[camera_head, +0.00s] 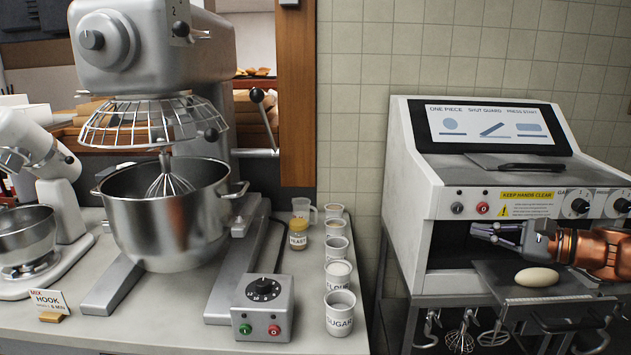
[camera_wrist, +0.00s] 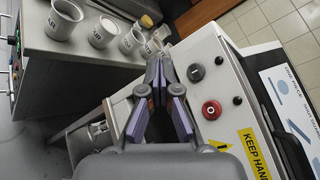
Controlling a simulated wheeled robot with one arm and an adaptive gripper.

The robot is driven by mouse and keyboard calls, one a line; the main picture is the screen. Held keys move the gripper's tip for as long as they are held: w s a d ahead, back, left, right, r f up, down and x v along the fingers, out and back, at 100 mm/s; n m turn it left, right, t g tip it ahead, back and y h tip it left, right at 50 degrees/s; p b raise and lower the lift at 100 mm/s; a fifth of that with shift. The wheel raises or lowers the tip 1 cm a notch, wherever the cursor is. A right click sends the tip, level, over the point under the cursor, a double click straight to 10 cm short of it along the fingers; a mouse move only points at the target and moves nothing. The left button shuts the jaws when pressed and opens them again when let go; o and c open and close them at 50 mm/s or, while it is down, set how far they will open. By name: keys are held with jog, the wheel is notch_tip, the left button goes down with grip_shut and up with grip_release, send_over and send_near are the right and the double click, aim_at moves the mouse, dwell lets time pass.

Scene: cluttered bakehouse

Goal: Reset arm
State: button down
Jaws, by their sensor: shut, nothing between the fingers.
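My gripper (camera_head: 474,231) is at the right of the head view, in front of the dough machine (camera_head: 432,172), just below its row of knobs and buttons. My orange and grey arm reaches in from the right edge. The fingers also show in the wrist view (camera_wrist: 158,65), where their tips come together with nothing between them. A pale oval dough piece (camera_head: 537,277) lies on the machine's dark tray (camera_head: 487,276), below my gripper and apart from it.
A big steel mixer (camera_head: 170,215) stands on the left counter with a control box (camera_head: 263,307). Several labelled cups stand along the counter's right side, including the sugar cup (camera_head: 340,312). A narrow gap separates counter and machine. Whisks (camera_head: 460,335) hang below the tray.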

jog(key=s+a+f+n+g+h, duration=0.1)
jog(key=s+a+f+n+g, duration=0.25)
jog(key=a, duration=0.45)
jog(key=s+a+f+n+g, duration=0.25)
jog(key=s+a, duration=0.25)
jog(key=a, duration=0.3)
jog(key=s+a+f+n+g+h, duration=0.1)
jog(key=s+a+f+n+g, duration=0.15)
jog(key=s+a+g, duration=0.4)
jog(key=s+a+f+n+h+p, duration=0.1)
jog(key=s+a+f+n+h, duration=0.1)
jog(key=s, duration=0.3)
jog(key=s+a+f+n+h, duration=0.2)
jog(key=s+f+n+h, duration=0.1)
jog(key=s, duration=0.2)
jog(key=s+d+f+n+h, duration=0.3)
jog(key=s+d, duration=0.4)
jog(key=s, duration=0.3)
jog(key=shift+s+f+g+h+p, duration=0.25)
jog(key=shift+f+g+h+p, duration=0.1)
jog(key=shift+h, duration=0.55)
jog(key=shift+d, duration=0.1)
